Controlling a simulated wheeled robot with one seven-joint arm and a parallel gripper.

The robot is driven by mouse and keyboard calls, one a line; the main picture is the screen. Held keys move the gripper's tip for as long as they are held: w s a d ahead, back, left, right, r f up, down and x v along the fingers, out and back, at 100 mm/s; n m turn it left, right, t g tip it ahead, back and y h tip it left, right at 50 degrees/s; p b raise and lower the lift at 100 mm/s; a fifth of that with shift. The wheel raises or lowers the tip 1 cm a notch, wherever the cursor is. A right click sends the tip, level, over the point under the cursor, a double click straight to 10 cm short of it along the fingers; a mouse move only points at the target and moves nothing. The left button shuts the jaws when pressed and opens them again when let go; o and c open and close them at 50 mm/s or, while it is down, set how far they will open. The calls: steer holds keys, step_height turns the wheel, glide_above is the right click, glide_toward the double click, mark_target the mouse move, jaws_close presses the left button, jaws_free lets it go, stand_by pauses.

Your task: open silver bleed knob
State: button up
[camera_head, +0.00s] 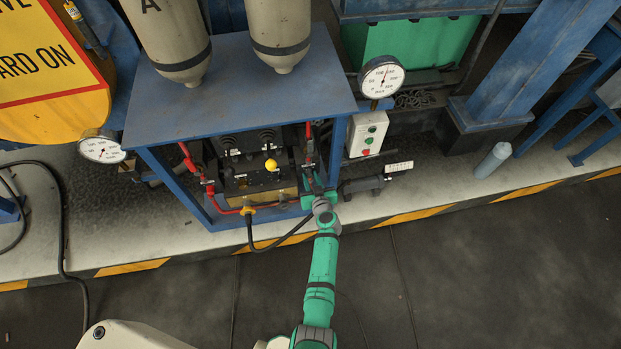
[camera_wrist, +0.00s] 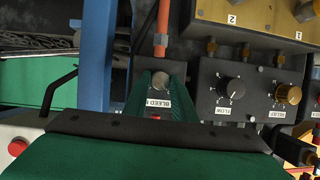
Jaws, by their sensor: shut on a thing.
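The silver bleed knob (camera_wrist: 158,80) is in the wrist view, on a grey block with a label reading "BLEED 1". My gripper (camera_wrist: 160,92) has its two green fingers on either side of this knob and is shut on it. In the head view my gripper (camera_head: 312,196) reaches the right front of the blue stand, beside the red pipe. The knob is too small and covered to make out there.
A black flow knob (camera_wrist: 230,88) and a brass knob (camera_wrist: 288,94) sit right of the silver one. A blue post (camera_wrist: 97,60) and a bent black handle (camera_wrist: 60,88) are at left. The blue table (camera_head: 225,85) overhangs the panel. A yellow ball knob (camera_head: 271,164) stands nearby.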

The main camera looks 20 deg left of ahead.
steer(key=shift+f+m+g+y, duration=0.1)
steer(key=shift+m+g+y, duration=0.3)
steer(key=shift+m+y, duration=0.65)
steer(key=m+y, duration=0.1)
steer(key=m, duration=0.2)
steer(key=shift+d+f+m+y, duration=0.1)
steer(key=shift+d+m+y, duration=0.05)
steer(key=shift+m+y, duration=0.2)
steer(key=m+y, duration=0.1)
steer(key=m, duration=0.1)
steer(key=shift+w+m+y, duration=0.1)
steer(key=shift+m+y, duration=0.2)
steer(key=shift+m, duration=0.1)
steer(key=shift+f+m+y, duration=0.15)
steer(key=shift+m+y, duration=0.35)
steer(key=shift+m, duration=1)
steer(key=o, duration=1)
steer(key=shift+d, duration=0.1)
